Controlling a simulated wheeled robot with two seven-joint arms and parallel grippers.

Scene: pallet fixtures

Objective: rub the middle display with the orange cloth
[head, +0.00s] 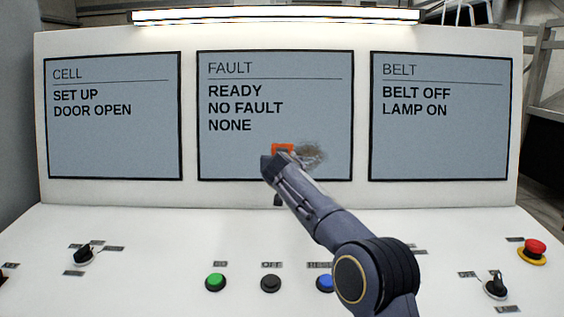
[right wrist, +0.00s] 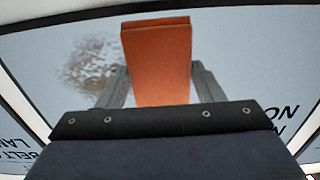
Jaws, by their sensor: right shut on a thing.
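The middle display (head: 236,160) is a grey-blue screen headed FAULT, reading READY, NO FAULT, NONE. A brown-grey smudge (head: 313,155) marks its lower right part; it also shows in the right wrist view (right wrist: 92,65). My right gripper (right wrist: 155,88) is shut on the orange cloth (right wrist: 158,60), a folded flat block between the two fingers. In the head view the cloth (head: 283,149) is in front of the display, just left of the smudge. I cannot tell whether it touches the screen. My right arm hides part of the display's lower edge. My left gripper is not in view.
The CELL display (head: 112,145) is on the left and the BELT display (head: 440,150) on the right. The sloping desk below carries a green button (head: 215,282), a black button (head: 270,283), a blue button (head: 324,283), a red mushroom button (head: 534,249) and black knobs (head: 84,256).

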